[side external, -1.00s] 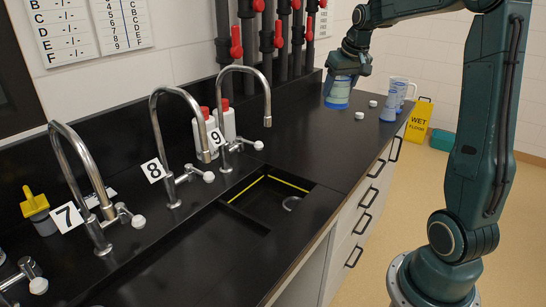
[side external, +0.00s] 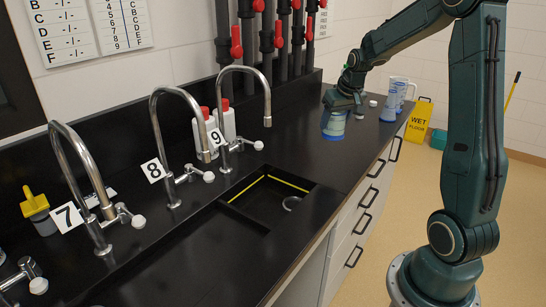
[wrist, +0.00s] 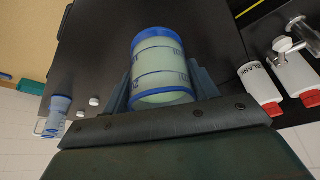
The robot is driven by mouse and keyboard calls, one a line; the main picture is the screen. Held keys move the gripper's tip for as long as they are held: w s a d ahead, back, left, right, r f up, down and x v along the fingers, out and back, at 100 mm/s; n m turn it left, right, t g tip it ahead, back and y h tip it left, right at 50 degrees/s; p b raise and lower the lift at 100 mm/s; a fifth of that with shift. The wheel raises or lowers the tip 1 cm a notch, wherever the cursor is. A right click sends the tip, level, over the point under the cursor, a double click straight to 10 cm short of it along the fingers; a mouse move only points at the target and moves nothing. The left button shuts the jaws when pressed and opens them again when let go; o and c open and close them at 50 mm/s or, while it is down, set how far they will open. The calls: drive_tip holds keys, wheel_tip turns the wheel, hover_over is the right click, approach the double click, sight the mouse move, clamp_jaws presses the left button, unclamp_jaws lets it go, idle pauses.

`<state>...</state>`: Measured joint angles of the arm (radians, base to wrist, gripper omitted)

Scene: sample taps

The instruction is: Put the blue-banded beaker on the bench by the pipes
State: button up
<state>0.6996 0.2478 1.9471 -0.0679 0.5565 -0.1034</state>
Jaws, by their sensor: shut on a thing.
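The blue-banded beaker (side external: 333,126) is pale green with blue bands at both ends; in the wrist view (wrist: 160,66) it sits between my two fingers. My gripper (side external: 338,112) is shut on it, above the black bench (side external: 290,150), right of tap 9. I cannot tell if the beaker's base touches the bench. The dark pipes (side external: 282,45) with red valve handles stand at the back wall, behind and left of the beaker.
A blue conical vessel (side external: 388,112), a jug (side external: 404,88) and small white caps stand near the bench's right end. Red-capped white bottles (side external: 228,120) stand behind tap 9 (side external: 269,108). The sink (side external: 265,205) opens in front. Bench between beaker and sink is clear.

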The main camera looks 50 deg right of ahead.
sight(340, 133)
drive_tip(key=shift+f, duration=2.9)
drive_tip(key=shift+f, duration=2.15)
drive_tip(key=shift+f, duration=0.1)
drive_tip(key=o, duration=1.2)
drive_tip(key=shift+v, duration=6.1)
drive_tip(key=shift+a, duration=0.1)
